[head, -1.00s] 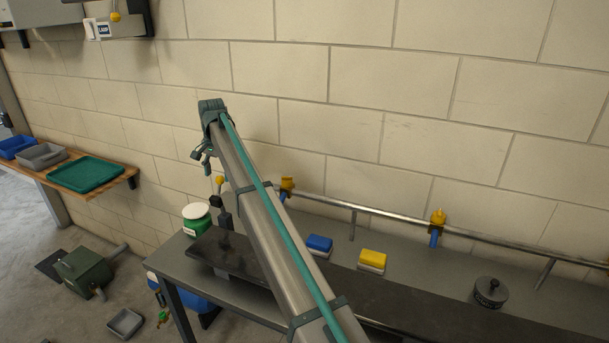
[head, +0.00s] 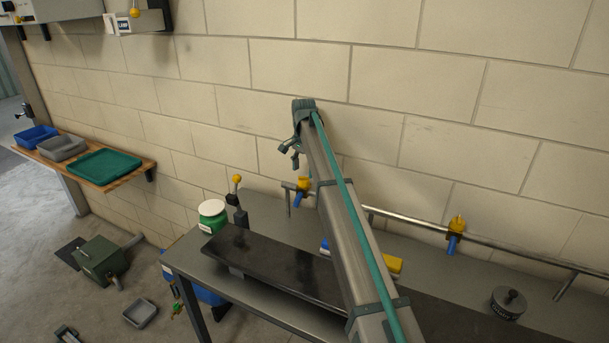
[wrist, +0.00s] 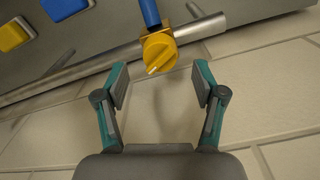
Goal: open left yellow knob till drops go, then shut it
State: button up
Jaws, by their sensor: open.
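The left yellow knob (head: 303,185) sits on a metal pipe along the wall, with a blue spout (head: 299,200) below it. In the wrist view the yellow knob (wrist: 158,52) lies just beyond my fingertips, centred between them, with a pale mark on its face. My gripper (wrist: 160,82) is open and empty, apart from the knob. In the head view my gripper (head: 289,154) is slightly above and left of the knob. No drops show at the spout.
A second yellow knob (head: 456,226) is on the same pipe (head: 410,220) to the right. My arm partly hides a blue and a yellow block on the bench. A green jar (head: 212,216) and yellow-topped lever (head: 237,180) stand left.

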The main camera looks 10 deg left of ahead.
aim_at(304, 177)
jog(key=shift+f+p, duration=0.5)
jog(key=shift+f, duration=1.45)
jog(key=c, duration=1.1)
jog(key=shift+c, duration=0.2)
jog(key=shift+n, duration=0.4)
jog(key=n+b, duration=0.3)
jog(key=n, duration=0.2)
jog(key=shift+n, duration=0.3)
jog(key=n+b, duration=0.1)
jog(key=n, duration=0.4)
jog(key=shift+n, duration=0.4)
jog(key=o, duration=1.1)
